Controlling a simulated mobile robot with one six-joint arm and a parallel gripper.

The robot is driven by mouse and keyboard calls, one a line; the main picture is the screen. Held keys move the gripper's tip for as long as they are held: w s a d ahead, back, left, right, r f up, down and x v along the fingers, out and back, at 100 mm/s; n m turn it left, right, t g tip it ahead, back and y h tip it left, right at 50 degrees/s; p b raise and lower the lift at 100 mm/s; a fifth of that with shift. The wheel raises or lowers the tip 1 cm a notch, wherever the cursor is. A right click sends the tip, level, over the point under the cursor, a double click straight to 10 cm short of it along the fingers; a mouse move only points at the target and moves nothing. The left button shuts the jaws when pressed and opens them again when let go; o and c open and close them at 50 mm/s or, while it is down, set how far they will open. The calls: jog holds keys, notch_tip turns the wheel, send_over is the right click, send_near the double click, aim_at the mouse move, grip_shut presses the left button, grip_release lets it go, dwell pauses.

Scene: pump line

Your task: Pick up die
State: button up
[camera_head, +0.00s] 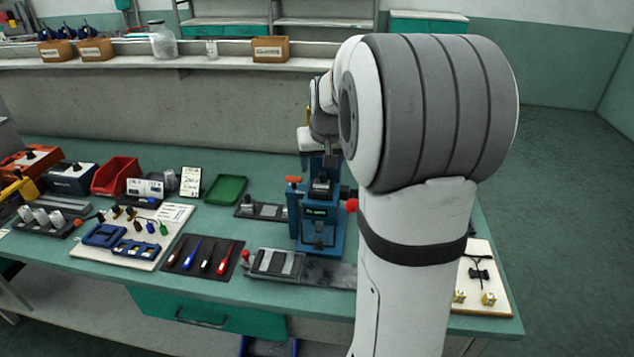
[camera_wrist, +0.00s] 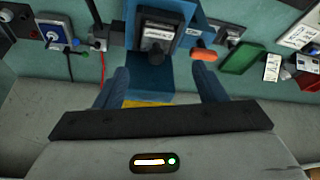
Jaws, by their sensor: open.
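No part is clearly marked as the die, and I cannot tell which one it is. The blue press (camera_head: 308,232) stands upright near the bench's right part, with a dark block (camera_head: 321,186) at its upper front. In the wrist view a dark block with a pale face (camera_wrist: 157,38) sits on blue bodywork, ahead of my fingers. My gripper (camera_wrist: 163,82) is open, its two blue fingers wide apart with nothing held between them. In the head view my wrist is above and behind the press, and my arm hides part of it. A grey slotted block (camera_head: 275,263) lies before the press.
A green tray (camera_head: 225,189), red bin (camera_head: 115,176) and screwdriver mat (camera_head: 201,256) lie left of the press. An orange knob (camera_wrist: 203,54) juts beside the blue bodywork. A pale board (camera_head: 484,295) with small parts is at right. Some bench surface between items is bare.

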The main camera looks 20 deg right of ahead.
aim_at(323, 173)
jog(key=x, duration=0.5)
jog(key=shift+s+d+f+p, duration=0.1)
jog(key=shift+d+f+p, duration=0.15)
jog(key=shift+p, duration=0.15)
jog(key=shift+r, duration=0.1)
jog(key=c, duration=1.2)
